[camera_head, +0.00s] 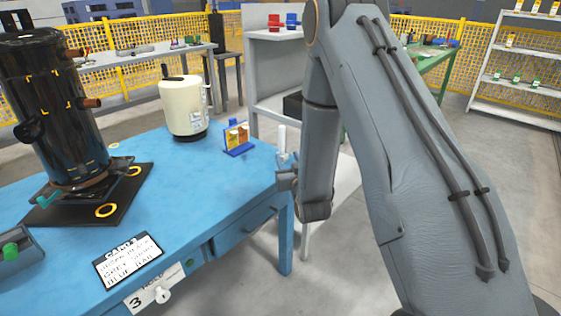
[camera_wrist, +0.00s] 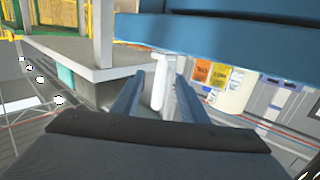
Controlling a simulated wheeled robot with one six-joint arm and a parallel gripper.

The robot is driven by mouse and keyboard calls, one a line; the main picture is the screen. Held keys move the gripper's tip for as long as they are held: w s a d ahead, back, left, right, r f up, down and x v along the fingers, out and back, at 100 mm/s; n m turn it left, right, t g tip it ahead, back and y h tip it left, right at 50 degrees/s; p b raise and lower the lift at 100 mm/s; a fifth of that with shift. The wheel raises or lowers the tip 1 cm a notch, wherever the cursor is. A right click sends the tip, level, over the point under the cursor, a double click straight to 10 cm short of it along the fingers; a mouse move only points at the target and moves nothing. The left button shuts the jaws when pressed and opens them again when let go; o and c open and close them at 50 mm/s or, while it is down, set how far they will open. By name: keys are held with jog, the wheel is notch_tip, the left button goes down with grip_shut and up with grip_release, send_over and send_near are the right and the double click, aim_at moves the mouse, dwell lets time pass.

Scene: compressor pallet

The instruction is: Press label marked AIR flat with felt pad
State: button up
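My gripper (camera_head: 287,160) is at the right end of the blue table, its fingers spread. A slim white upright piece (camera_head: 282,138) shows at the fingers; in the wrist view the white piece (camera_wrist: 160,82) lies between the two blue fingers (camera_wrist: 156,90), with small gaps on both sides. I cannot tell whether it is the felt pad's handle; no felt face shows. A blue stand (camera_head: 238,140) with orange and yellow labels is on the table, left of the gripper; the labels (camera_wrist: 212,75) also show in the wrist view. I cannot read AIR on any label.
The blue table (camera_head: 200,205) carries a black compressor tank (camera_head: 60,110) on a dark base, a cream canister (camera_head: 183,107) and a lettered card (camera_head: 128,261) at the front edge. Grey shelving (camera_head: 268,70) stands behind. The table's middle is clear.

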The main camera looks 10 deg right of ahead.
aim_at(283, 151)
jog(key=shift+w+f+t, duration=0.35)
jog(key=shift+t, duration=0.05)
jog(key=shift+w+r, duration=0.1)
jog(key=shift+w, duration=0.7)
jog(key=w, duration=0.5)
jog(key=shift+w+a+f, duration=0.2)
jog(key=shift+w+f, duration=0.05)
jog(key=shift+w, duration=0.1)
jog(key=shift+c, duration=0.2)
grip_shut()
